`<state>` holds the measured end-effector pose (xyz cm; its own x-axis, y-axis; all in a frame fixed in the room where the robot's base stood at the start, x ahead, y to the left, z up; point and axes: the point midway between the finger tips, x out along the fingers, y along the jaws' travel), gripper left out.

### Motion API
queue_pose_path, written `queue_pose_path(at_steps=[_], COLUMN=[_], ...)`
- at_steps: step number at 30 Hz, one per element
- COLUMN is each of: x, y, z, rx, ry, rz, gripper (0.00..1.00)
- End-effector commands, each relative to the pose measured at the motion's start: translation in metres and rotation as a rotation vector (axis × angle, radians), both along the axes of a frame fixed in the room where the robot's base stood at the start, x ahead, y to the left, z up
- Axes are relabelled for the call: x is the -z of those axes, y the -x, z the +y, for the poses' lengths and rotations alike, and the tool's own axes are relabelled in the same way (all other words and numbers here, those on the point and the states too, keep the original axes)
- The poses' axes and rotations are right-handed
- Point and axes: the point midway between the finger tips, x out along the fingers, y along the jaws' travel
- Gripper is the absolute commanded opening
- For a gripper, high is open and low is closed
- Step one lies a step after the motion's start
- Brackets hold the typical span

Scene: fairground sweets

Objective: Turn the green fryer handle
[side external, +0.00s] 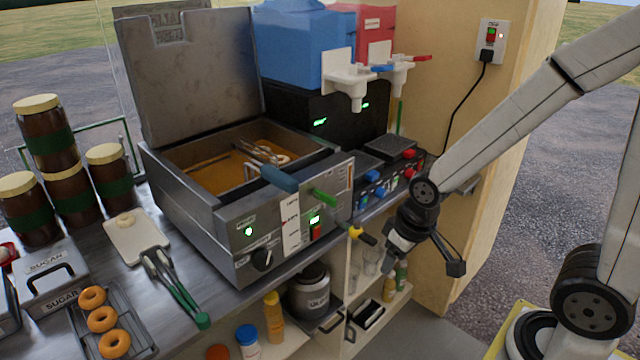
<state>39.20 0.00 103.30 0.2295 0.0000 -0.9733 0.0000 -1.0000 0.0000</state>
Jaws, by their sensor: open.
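The green handle (325,197) sticks out from the upper right of the steel fryer's (275,235) front panel. It points towards the lower right. My gripper (426,262) is open and empty, to the right of and lower than the green handle and apart from it. Its two fingers are spread and point down. A yellow-tipped lever (362,236) sits between the green handle and my gripper.
The fryer lid (190,75) stands open. A blue basket handle (279,178) juts out over the front panel. Green-handled tongs (180,292) and ring doughnuts (102,319) lie at left. Small burners (390,147) sit right of the fryer. Below are open shelves.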

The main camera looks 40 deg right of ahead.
Motion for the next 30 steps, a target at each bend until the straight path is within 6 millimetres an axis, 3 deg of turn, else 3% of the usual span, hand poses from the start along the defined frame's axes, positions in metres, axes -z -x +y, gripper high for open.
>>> queue_pose_path(at_steps=[5, 11, 30], x=[0.001, 0.007, 0.024], y=[-0.004, -0.024, -0.123], z=[-0.001, -0.006, -0.034], rx=[0.001, 0.003, -0.003], ry=[0.002, 0.009, 0.032], rz=[-0.018, -0.102, -0.628], gripper=[0.57, 0.57, 0.57])
